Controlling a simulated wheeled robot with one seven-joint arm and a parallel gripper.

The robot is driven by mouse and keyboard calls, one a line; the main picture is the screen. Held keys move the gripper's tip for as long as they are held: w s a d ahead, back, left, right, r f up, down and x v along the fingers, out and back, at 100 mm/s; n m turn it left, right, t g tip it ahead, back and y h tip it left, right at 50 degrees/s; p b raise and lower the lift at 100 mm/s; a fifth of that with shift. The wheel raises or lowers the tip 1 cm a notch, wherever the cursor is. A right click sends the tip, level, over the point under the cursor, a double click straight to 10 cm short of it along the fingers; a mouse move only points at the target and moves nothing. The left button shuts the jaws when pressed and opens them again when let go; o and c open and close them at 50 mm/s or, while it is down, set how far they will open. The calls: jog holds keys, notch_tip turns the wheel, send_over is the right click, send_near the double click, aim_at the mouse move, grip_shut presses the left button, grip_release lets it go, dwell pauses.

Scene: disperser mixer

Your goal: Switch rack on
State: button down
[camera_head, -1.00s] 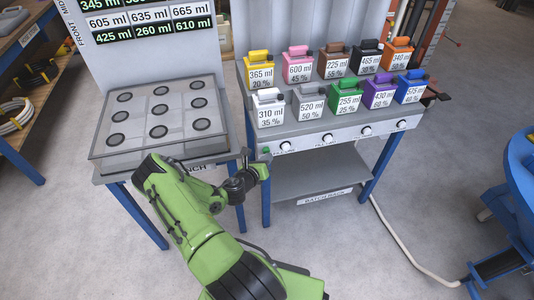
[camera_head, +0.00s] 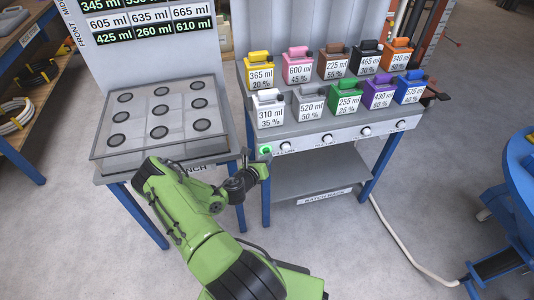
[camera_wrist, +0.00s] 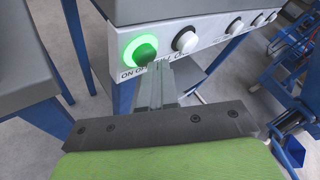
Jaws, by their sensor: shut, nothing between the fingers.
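The batch rack (camera_head: 312,190) holds several coloured containers above a grey front panel with a row of knobs. At the panel's left end a round green button (camera_wrist: 138,48) glows with a bright green ring. It also shows lit in the head view (camera_head: 266,149). My gripper (camera_wrist: 155,82) is shut and empty, its fingers pointing at the panel just below the green button. In the head view my gripper (camera_head: 266,158) is at the rack's front left corner. I cannot tell whether the fingertips touch the button.
White knobs (camera_head: 327,139) continue to the right along the panel. A bench with a clear-lidded box (camera_head: 160,115) stands close on the left. A pale hose (camera_head: 398,245) lies on the floor at right, near a blue machine (camera_head: 520,180). Floor in front is open.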

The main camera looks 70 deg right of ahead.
jog(key=s+a, duration=0.3)
jog(key=a, duration=0.2)
jog(key=shift+a, duration=0.1)
dwell(0.7)
jog(key=w+a+r+m+t+y+p, duration=0.35)
jog(key=w+a+r+m+y, duration=0.45)
jog(key=w+a+r+m, duration=1.05)
jog(key=s+a+r+m+t+y+p, duration=0.2)
jog(key=a+r+m+t+y, duration=0.15)
jog(key=a+r, duration=0.95)
jog(key=s+a+r+y, duration=0.1)
jog(key=s+a+r, duration=0.2)
jog(key=s+a, duration=0.1)
jog(key=s+a+r+n+t+y+p, duration=0.1)
jog(key=s+a+r, duration=0.2)
jog(key=a, duration=0.3)
jog(key=shift+s+a+r+t+y, duration=0.3)
jog(key=shift+s+a+y, duration=0.05)
jog(key=shift+s, duration=0.1)
